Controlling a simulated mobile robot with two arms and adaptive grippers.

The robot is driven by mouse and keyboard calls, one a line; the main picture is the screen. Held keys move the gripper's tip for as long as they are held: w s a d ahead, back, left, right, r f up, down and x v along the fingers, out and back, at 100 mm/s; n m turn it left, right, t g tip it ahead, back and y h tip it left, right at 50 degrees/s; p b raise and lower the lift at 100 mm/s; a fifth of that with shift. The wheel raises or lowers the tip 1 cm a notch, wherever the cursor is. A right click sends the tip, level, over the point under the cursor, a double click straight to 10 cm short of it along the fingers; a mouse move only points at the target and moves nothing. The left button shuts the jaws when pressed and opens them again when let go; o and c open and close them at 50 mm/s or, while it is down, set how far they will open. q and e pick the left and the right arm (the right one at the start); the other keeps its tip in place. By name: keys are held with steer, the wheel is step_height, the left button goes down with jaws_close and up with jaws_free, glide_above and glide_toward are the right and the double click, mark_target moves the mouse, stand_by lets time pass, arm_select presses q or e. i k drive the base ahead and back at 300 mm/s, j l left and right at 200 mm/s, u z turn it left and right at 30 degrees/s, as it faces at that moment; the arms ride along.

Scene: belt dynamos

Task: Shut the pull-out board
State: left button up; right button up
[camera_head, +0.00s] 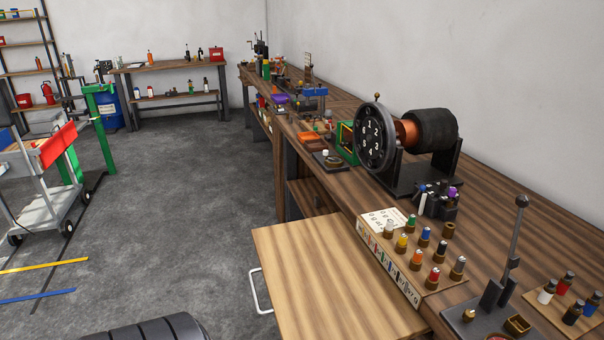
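The pull-out board (330,285) is a light wooden panel. It sticks out from the front of the long workbench (480,255) toward the left, at the lower middle of the head view. A white metal handle (257,291) is on its left edge. The board's top is bare, and its near end runs to the bottom of the view. Neither of my grippers shows in this view.
On the bench stand a dynamo with a numbered black wheel (376,137), a rack of coloured pegs (408,262) and an upright lever (515,235). A cart (45,185) stands on the left.

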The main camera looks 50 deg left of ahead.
mark_target(323, 281)
steer(key=j+u, duration=0.15)
steer(key=u, duration=1.75)
steer(key=i+j+z, duration=0.1)
steer(key=j, duration=0.1)
